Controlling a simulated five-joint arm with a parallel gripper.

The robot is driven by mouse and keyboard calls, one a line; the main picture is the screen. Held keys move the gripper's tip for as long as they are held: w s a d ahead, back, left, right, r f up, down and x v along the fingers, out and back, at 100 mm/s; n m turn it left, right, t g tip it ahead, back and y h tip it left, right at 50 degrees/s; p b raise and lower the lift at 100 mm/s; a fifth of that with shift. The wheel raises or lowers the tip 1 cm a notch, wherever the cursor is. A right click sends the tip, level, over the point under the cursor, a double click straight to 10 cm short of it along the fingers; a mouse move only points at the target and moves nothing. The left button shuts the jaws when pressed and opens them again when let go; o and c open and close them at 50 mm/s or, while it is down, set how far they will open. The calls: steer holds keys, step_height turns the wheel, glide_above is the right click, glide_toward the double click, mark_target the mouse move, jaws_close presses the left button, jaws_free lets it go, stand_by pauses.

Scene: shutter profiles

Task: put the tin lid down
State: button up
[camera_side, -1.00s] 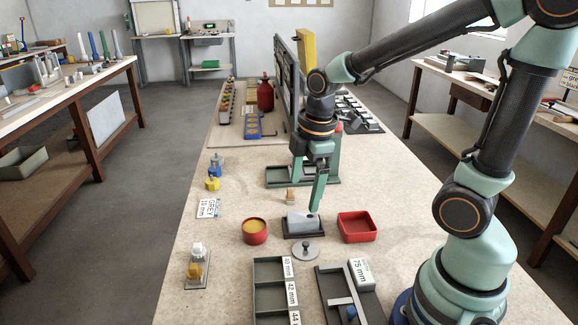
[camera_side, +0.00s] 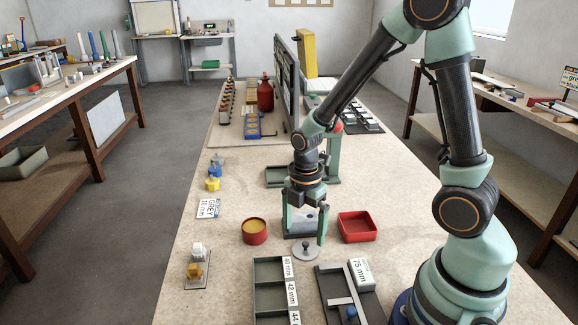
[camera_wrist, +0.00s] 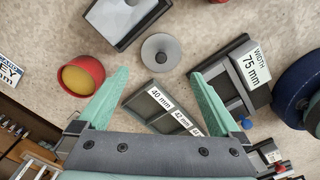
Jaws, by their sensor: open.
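The tin lid (camera_side: 305,251) is a grey disc with a small knob, lying flat on the bench, knob up. It also shows in the wrist view (camera_wrist: 160,53), just beyond the space between my fingertips. My gripper (camera_side: 305,230) is open and empty, fingers pointing down, just behind and above the lid in the side view. Its fingers are spread wide in the wrist view (camera_wrist: 158,75). The red round tin (camera_side: 254,238), open with yellow contents, stands to the left of the lid; it shows at upper left in the wrist view (camera_wrist: 95,65).
A grey block on a dark base (camera_side: 300,221) stands behind the lid, partly hidden by my fingers. A red square tray (camera_side: 358,239) is to the right. A labelled compartment tray (camera_side: 270,318) and a 75 mm width gauge (camera_side: 362,274) lie in front.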

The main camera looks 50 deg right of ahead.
mark_target(305, 244)
steer(key=f, duration=0.3)
steer(key=shift+s+d+f, duration=0.1)
steer(key=shift+d+f, duration=0.25)
steer(key=shift+f, duration=0.8)
steer(key=c, duration=1.3)
steer(key=shift+r, duration=0.1)
steer(key=shift+r, duration=0.1)
step_height(305, 244, up, 18)
steer(key=w+a+m, duration=0.1)
steer(key=a+m, duration=0.2)
steer(key=m, duration=1.5)
